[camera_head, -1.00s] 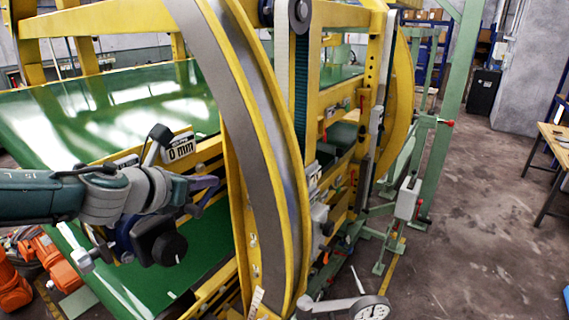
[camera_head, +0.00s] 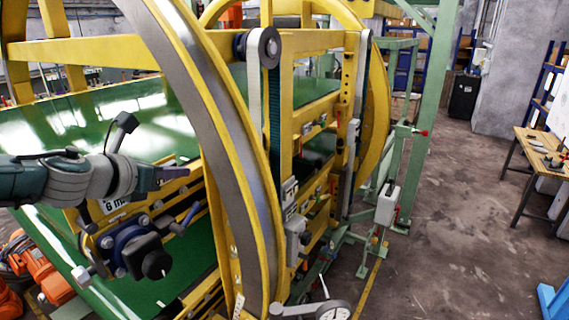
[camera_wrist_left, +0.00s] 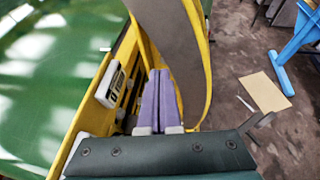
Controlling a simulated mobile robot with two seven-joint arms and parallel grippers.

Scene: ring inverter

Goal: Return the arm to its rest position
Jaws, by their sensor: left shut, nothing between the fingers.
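My left arm comes in from the left in the head view, and its gripper (camera_head: 172,172) hangs in front of the ring inverter's yellow frame, left of the large curved ring (camera_head: 205,95). In the left wrist view, the two purple fingers of the gripper (camera_wrist_left: 157,75) lie side by side, shut with nothing between them. The ring (camera_wrist_left: 185,50) passes close beyond the fingertips there. A black knob on a blue mount (camera_head: 155,263) sits below the gripper. A white label (camera_head: 115,206) is partly hidden behind the arm. My right gripper is in neither view.
The green belt (camera_head: 90,125) spans the left. Open floor (camera_head: 450,225) lies on the right, with a wooden table (camera_head: 535,150) and a blue stand (camera_head: 553,300). Orange machinery (camera_head: 40,265) is at lower left.

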